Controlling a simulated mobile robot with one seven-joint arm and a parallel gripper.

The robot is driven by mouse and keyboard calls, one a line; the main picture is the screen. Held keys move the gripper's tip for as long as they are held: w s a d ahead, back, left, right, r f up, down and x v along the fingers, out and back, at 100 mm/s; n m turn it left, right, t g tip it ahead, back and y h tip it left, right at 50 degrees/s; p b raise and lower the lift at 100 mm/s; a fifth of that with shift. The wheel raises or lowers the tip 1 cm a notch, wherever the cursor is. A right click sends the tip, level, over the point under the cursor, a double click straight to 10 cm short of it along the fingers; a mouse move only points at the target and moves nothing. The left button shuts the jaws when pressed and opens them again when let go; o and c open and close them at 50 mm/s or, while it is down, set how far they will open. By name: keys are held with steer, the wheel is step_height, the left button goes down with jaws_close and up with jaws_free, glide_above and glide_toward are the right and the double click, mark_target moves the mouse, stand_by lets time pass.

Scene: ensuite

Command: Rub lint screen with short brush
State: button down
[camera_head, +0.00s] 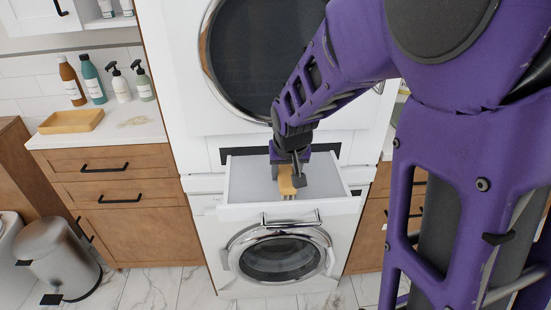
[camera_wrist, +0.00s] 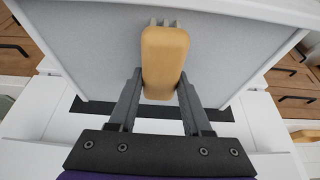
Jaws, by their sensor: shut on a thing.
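My gripper (camera_head: 293,170) is shut on the short brush (camera_head: 286,181), which has a tan wooden back and bristle tufts at its far end. In the wrist view the brush (camera_wrist: 164,62) sits between the two dark fingers of my gripper (camera_wrist: 160,92). The lint screen (camera_head: 245,180) is a flat grey panel in a white frame, pulled out between the two machines. The screen (camera_wrist: 90,45) lies behind the brush in the wrist view. The brush is over the screen; I cannot tell whether its bristles touch it.
A dryer (camera_head: 265,50) is above and a washer (camera_head: 277,257) below. A counter (camera_head: 120,137) at left holds a wooden tray (camera_head: 72,121) and several bottles. A steel bin (camera_head: 62,255) stands on the floor at lower left.

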mark_target(313, 179)
steer(key=shift+d+r, duration=0.1)
steer(key=shift+d, duration=1.7)
steer(key=shift+d+f+b, duration=0.2)
steer(key=shift+d+b, duration=0.3)
steer(key=shift+d, duration=1.25)
steer(key=shift+r+p, duration=2.2)
steer(key=shift+r, duration=0.85)
step_height(313, 179, up, 3)
steer(key=shift+p, duration=1)
